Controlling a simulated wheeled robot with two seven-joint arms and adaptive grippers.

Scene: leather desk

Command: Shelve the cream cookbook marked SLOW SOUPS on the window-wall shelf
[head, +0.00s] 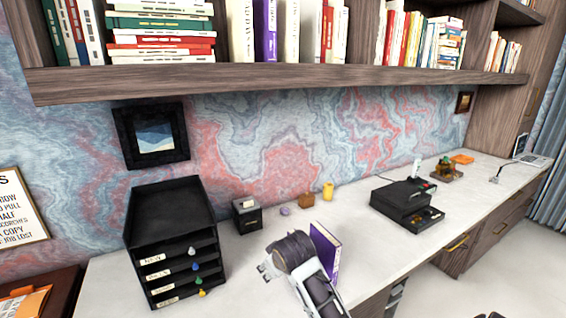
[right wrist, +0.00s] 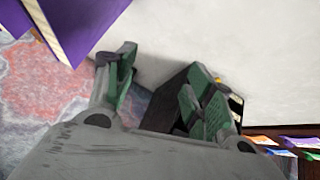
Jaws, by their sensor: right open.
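No book that I can read as SLOW SOUPS shows. Cream-spined books (head: 292,30) stand on the wall shelf (head: 300,77), their titles too small to read. A purple-covered book (head: 326,252) with pale pages stands upright on the desk. My right gripper (head: 266,270) is beside it, on its left in the head view, above the desk. In the right wrist view the right gripper (right wrist: 163,88) is open with green pads and nothing held. The purple book (right wrist: 78,25) is outside its fingers there, at upper left. My left gripper is out of view.
A black tray stack (head: 172,245) stands left on the desk. More shelves with books (head: 505,52) and a curtain (head: 554,205) are at right.

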